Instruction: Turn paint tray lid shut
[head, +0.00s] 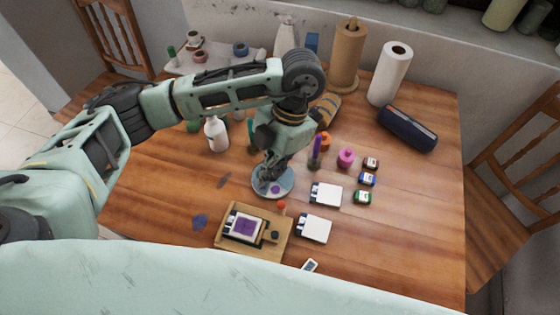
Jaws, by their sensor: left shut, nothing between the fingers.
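My left gripper (268,178) points down over a round pale blue-grey dish (287,190), its fingertips at or just above it. It is shut with nothing held. A purple spot (275,189) shows on the dish beside the fingertips. The gripper covers the back left of the dish. The dish may be the paint tray; I cannot make out a separate lid or tell whether one is open. My right gripper is not in view.
A wooden board (273,252) with a purple-marked card lies in front. White cards (315,229), a purple stick-like item (315,155) and small paint jars (362,197) lie to the right. A white bottle (217,136), a paper roll (390,75) and a dark case (407,128) stand farther back. The table's right front is clear.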

